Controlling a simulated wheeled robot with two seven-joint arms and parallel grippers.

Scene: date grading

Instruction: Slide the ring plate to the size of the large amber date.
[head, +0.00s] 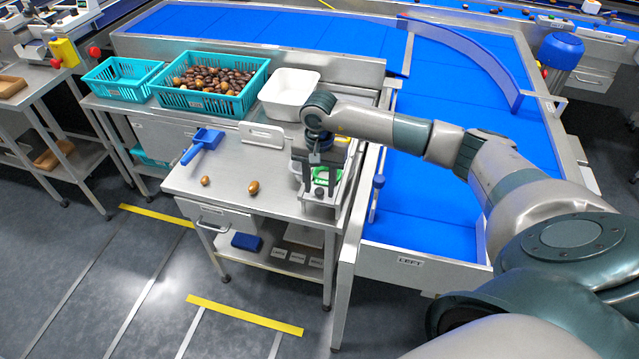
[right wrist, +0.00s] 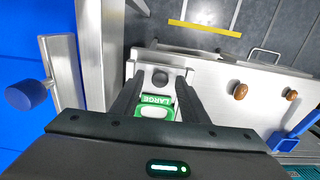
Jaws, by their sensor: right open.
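The ring plate (right wrist: 157,100) shows in the right wrist view as a green plate marked LARGE, with a pale opening, on a metal slide fixture (right wrist: 178,72). A dark round knob (right wrist: 160,79) stands at the fixture's end. My right gripper (right wrist: 159,86) is open, its dark fingers on either side of the plate and knob; I cannot tell whether they touch. In the head view the gripper and wrist partly hide the fixture. The large amber date (head: 253,187) lies on the steel table left of the fixture, also in the right wrist view (right wrist: 240,90). My left gripper is out of view.
A smaller date (head: 205,180) and a blue scoop (head: 203,143) lie on the steel table (head: 228,205). Behind are a teal crate of dates (head: 208,103), an empty teal crate (head: 122,77) and a white bin (head: 289,91). A blue conveyor (head: 425,205) runs to the right.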

